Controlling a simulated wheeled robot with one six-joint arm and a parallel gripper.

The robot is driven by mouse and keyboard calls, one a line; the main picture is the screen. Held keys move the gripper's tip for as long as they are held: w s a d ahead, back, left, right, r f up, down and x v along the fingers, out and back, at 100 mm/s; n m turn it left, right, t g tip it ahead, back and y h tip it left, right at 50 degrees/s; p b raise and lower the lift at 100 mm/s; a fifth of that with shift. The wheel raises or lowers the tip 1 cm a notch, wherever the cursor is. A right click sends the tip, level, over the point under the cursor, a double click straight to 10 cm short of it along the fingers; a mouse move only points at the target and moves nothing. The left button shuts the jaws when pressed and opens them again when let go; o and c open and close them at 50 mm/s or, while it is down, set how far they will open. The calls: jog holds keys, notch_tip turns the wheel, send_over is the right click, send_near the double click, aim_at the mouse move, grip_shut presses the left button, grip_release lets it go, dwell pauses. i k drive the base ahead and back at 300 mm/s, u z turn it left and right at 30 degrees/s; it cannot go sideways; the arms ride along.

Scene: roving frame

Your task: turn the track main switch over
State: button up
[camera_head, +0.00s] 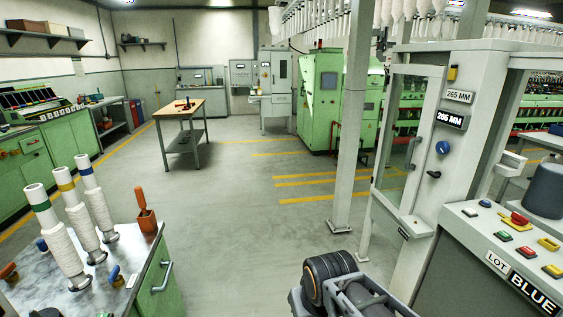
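No control in view bears a label I can read as the track main switch. A grey machine column (465,135) at the right carries a blue round knob (442,148) and a small black handle (434,174) below it. A yellow and black control (452,74) sits higher on the column. On the console at the lower right is a larger red control on a yellow base (519,219). Part of my arm, dark and grey, shows at the bottom centre, well below the column controls. My gripper's fingers are not visible.
A clear-paned door (404,140) stands open left of the column. A pole (351,120) stands in mid-floor. A green cabinet with yarn bobbins (67,245) is at the lower left, a wooden-topped table (178,108) farther back. Open floor lies between.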

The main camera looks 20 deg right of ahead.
aim_at(518, 219)
jog(key=z, duration=0.45)
jog(key=i, duration=1.35)
jog(key=z, duration=0.85)
